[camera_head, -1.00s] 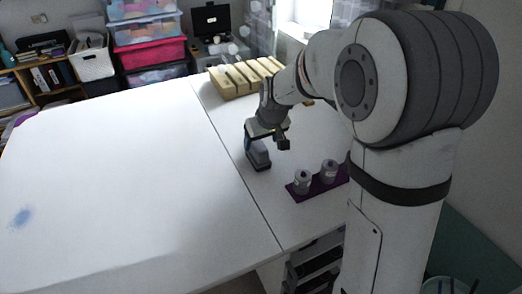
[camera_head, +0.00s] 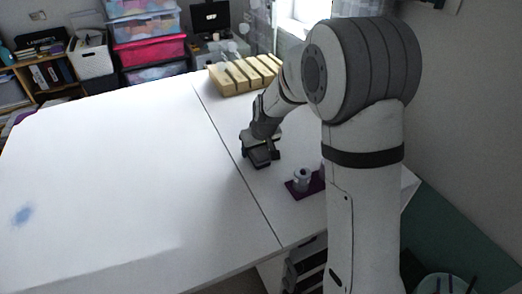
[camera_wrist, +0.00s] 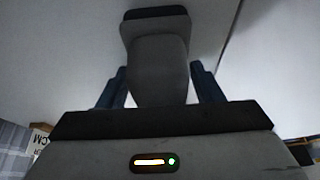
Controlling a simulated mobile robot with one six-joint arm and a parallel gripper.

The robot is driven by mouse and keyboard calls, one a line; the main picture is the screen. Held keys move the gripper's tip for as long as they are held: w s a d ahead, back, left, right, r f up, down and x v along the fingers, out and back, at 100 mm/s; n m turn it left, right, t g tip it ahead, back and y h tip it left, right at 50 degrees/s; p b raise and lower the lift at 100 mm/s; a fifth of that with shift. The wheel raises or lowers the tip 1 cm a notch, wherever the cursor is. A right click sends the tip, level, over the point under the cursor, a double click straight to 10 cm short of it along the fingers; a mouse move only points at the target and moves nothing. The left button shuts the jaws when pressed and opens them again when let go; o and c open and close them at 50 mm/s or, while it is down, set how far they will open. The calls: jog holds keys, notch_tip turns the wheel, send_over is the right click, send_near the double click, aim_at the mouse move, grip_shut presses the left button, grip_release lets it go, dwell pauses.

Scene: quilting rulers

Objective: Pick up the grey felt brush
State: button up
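The grey felt brush (camera_wrist: 160,65) has a rounded grey body and a darker, wider base; it fills the upper middle of the wrist view. In the head view the brush (camera_head: 264,162) sits on the white table, mostly hidden by my gripper (camera_head: 262,150). My gripper is low, right over the brush. In the wrist view my gripper (camera_wrist: 160,88) has a blue finger on each side of the brush body. The fingers look open, with a narrow gap at the right; contact is not clear.
A purple stand (camera_head: 304,188) with a grey spool-like piece (camera_head: 302,178) is to the right of my gripper, partly behind my arm. A slotted wooden rack (camera_head: 243,75) stands at the table's back. The white table (camera_head: 110,170) is wide and clear at left.

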jog(key=c, duration=0.8)
jog(key=shift+r, duration=0.1)
notch_tip(320, 180, up, 10)
jog(key=shift+f, duration=0.1)
jog(key=o, duration=0.5)
jog(key=c, duration=0.5)
